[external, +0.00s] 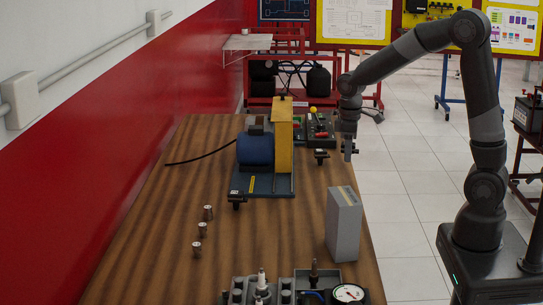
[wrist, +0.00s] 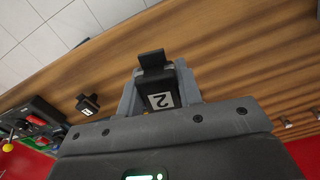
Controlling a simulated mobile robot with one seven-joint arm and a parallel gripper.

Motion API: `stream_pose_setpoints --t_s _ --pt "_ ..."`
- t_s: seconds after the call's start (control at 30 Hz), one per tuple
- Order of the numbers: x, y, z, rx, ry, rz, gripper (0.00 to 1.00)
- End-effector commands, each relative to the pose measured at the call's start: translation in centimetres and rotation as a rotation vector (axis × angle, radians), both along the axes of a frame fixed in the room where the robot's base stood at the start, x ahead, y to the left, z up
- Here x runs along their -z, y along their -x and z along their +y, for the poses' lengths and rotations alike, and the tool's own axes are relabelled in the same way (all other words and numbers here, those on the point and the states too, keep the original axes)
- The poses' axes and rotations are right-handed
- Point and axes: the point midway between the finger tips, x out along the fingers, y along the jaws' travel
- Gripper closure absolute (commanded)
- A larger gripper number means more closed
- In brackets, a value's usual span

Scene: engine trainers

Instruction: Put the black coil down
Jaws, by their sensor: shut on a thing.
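My gripper (external: 349,148) is above the table's right edge in the external view. In the wrist view my gripper (wrist: 158,84) is shut on a black coil (wrist: 153,62) with a white label marked "2". The held coil is hard to make out in the external view. A second small black coil-like piece (external: 320,156) stands on the table just left of my gripper; it also shows in the wrist view (wrist: 88,103). Another similar black piece (external: 237,198) is at the front of the blue-based machine (external: 266,185).
The wooden table (external: 285,225) has bare room in the middle. A grey box (external: 343,223) stands near its right edge. A yellow panel and blue cylinder (external: 255,149) rise left of my gripper. Several small metal cylinders (external: 202,229) stand at left. A gauge (external: 348,293) is at the front.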

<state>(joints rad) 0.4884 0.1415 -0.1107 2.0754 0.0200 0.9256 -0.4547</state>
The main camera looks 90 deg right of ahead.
Motion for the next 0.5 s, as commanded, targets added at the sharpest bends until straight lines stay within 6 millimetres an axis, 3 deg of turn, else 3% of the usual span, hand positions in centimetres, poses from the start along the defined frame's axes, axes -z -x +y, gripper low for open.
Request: stream_pose_setpoints --t_s 0.13,0.27,0.5 --pt "-0.5 -0.2 0.4 -0.005 0.001 -0.002 0.94" --pt "-1.9 -1.1 2.5 -0.024 0.002 -0.003 0.94" --pt "-6.7 -2.8 9.2 -0.073 0.005 -0.004 0.94"
